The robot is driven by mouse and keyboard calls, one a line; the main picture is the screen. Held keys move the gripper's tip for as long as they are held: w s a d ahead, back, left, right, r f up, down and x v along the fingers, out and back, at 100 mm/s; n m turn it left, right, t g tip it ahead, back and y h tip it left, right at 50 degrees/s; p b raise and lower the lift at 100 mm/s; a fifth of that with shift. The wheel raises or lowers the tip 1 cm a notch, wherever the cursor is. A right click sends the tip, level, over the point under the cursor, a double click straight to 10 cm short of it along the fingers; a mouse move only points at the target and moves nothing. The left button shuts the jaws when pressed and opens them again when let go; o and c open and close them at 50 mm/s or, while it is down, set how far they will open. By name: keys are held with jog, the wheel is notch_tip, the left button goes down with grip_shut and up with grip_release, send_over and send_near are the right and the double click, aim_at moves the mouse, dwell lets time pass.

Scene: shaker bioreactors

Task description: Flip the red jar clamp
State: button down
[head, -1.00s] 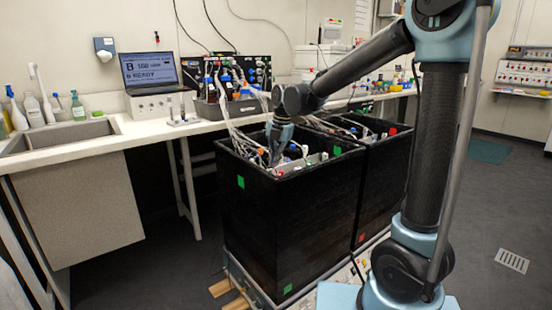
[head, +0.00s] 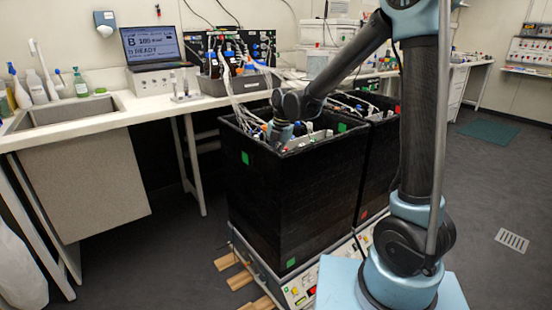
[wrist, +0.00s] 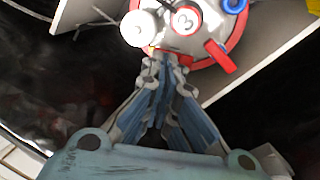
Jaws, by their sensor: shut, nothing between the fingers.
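In the wrist view a round jar lid (wrist: 205,22) with a metallic top and a red ring around its edge lies just beyond my fingertips. It carries a round label with the number 3. The red jar clamp (wrist: 220,56) sticks out from the lid's lower right side as a short lever. My gripper (wrist: 163,60) is shut and empty, its tips at the lid's near edge, left of the clamp. Whether the tips touch the lid I cannot tell. In the head view my gripper is mostly down inside the near black box (head: 290,200), which hides the tips and the jar.
A white cap (wrist: 138,28) and a blue ring (wrist: 235,5) sit on or by the lid. Grey panel edges (wrist: 265,50) lie close to the jar. White tubes (head: 240,112) run over the box rim. A second black box (head: 378,150) stands beside the first.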

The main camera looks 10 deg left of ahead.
jog(key=shift+a+f+h, duration=0.15)
jog(key=shift+f+h, duration=0.15)
jog(key=shift+h, duration=0.2)
jog(key=shift+s+d, duration=0.25)
jog(key=shift+d, duration=0.6)
jog(key=shift+r, duration=0.1)
notch_tip(320, 180, up, 14)
jog(key=a, duration=0.2)
jog(key=shift+w+a, duration=0.3)
jog(key=shift+w, duration=0.05)
dwell(0.3)
